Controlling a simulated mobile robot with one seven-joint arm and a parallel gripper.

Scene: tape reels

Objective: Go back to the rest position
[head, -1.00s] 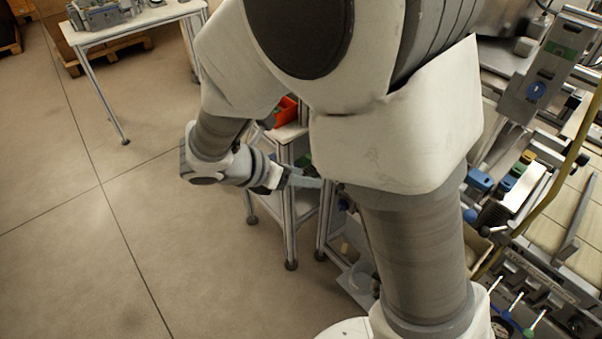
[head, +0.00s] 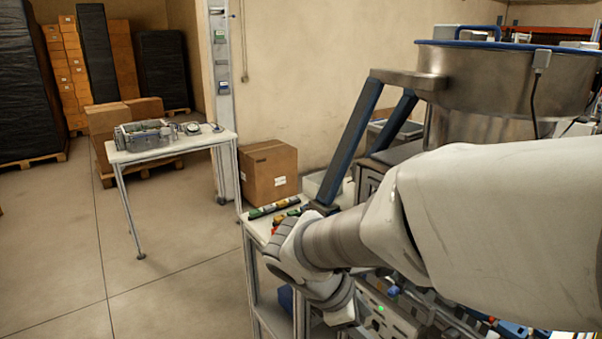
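My arm (head: 490,225) reaches from the right edge to the middle of the head view, with its wrist (head: 298,255) bent down over the corner of a small workbench. The fingers of my gripper do not show; they are hidden behind or below the wrist. I cannot see whether anything is held.
The small workbench (head: 255,236) carries tape-like items (head: 274,206) and a cardboard box (head: 268,174) stands behind it. A white table (head: 170,147) with equipment stands at the left. A large metal bowl (head: 490,85) is at the right. Floor at the left (head: 60,260) is clear.

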